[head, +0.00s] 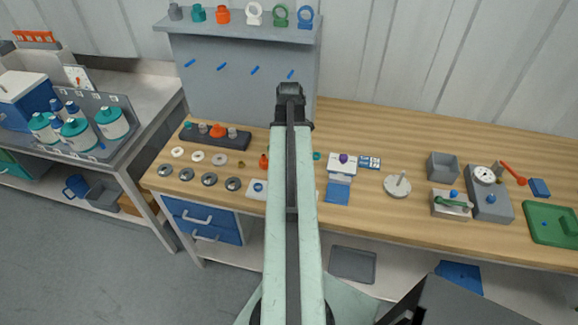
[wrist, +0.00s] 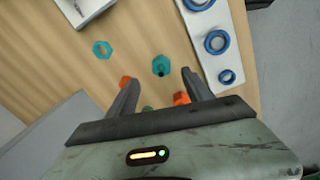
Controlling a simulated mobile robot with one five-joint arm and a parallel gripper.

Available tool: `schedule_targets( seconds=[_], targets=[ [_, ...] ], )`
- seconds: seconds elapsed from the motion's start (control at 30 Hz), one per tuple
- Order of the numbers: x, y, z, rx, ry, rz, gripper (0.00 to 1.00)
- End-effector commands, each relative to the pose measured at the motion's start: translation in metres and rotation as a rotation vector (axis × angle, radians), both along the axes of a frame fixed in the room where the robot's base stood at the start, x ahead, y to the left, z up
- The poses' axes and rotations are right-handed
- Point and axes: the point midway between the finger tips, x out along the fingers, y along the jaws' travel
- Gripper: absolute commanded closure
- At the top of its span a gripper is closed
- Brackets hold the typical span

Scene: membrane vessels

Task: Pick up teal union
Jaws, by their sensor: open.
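In the wrist view a solid teal fitting (wrist: 160,66) with a dark opening rests on the wooden bench, just past the gap between my fingers. It is probably the teal union. A flat teal hex ring (wrist: 102,50) lies apart to its left; a small teal piece (head: 317,156) beside my arm in the head view may be that ring. My gripper (wrist: 160,78) is open, with nothing seen between its fingertips. In the head view my arm hides the gripper and part of the bench.
In the wrist view, orange pieces (wrist: 181,99) show close to both fingers. A white strip with blue rings (wrist: 217,42) lies right of the teal fitting. In the head view, a dark tray of fittings (head: 215,136) stands left of my arm, and a shelf (head: 240,30) stands behind.

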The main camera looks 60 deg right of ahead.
Motion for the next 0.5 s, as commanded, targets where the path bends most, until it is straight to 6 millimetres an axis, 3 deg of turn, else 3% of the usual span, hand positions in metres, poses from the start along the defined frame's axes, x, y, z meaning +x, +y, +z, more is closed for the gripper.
schedule_targets(
  seconds=[0.3,0.5],
  targets=[
    [0.001,0.0,-0.03,0.0,0.0,0.001,0.4],
    [0.002,0.001,-0.034,0.0,0.0,0.001,0.4]
  ],
)
